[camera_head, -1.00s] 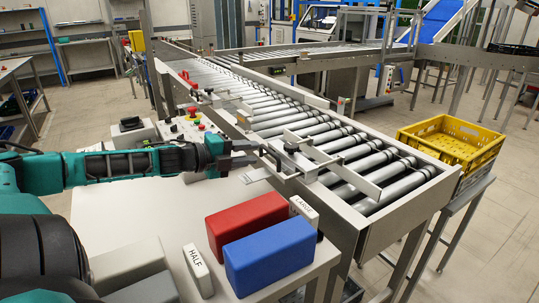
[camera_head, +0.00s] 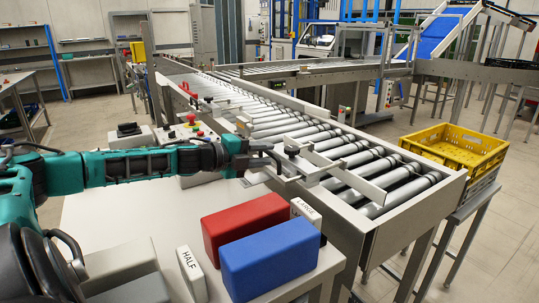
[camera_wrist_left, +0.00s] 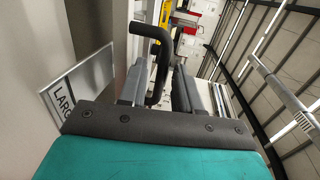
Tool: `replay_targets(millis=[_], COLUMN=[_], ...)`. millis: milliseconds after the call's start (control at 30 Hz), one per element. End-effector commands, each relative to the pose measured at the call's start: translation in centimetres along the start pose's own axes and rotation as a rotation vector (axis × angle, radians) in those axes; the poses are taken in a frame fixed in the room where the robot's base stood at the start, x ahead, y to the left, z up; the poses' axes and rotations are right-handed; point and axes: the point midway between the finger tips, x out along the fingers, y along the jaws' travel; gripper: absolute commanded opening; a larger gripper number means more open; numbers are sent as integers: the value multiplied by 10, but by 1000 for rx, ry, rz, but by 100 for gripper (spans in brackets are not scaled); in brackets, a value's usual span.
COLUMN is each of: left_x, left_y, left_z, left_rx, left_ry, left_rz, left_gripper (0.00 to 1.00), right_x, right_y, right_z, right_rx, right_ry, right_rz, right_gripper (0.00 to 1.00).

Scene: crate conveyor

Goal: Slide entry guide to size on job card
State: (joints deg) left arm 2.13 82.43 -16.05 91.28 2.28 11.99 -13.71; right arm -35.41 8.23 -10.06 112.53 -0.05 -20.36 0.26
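The entry guide's metal rails (camera_head: 345,180) lie over the rollers at the near end of the conveyor (camera_head: 372,222). My left gripper (camera_head: 262,161) is at the guide's near side, at the left edge of the conveyor. In the left wrist view a bent black handle (camera_wrist_left: 154,62) stands between the two fingers of the gripper (camera_wrist_left: 160,88). A gap shows beside the handle, so the fingers look open around it. My right gripper is out of view.
A red block (camera_head: 243,222) and a blue block (camera_head: 268,258) stand on the pale table (camera_head: 100,210), beside labels "HALF" (camera_head: 191,273) and "LARGE" (camera_head: 305,211). A yellow crate (camera_head: 455,150) stands right of the conveyor. Control buttons (camera_head: 190,120) sit behind my arm.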

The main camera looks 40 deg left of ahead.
Motion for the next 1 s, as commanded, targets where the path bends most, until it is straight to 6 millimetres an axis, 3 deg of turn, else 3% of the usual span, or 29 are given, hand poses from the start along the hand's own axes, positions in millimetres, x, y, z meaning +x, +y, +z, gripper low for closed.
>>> replay_targets(millis=[500,900,1000], left_x=[19,21,21], left_y=[-2,-1,-1], left_z=[-3,-4,-4], left_rx=[3,5,5], left_ry=[7,8,8], left_rz=[-1,1,1], left_gripper=[33,33,23], right_x=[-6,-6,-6], right_y=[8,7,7], right_z=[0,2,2], right_rx=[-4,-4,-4], right_ry=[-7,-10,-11], right_rz=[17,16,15], right_gripper=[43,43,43])
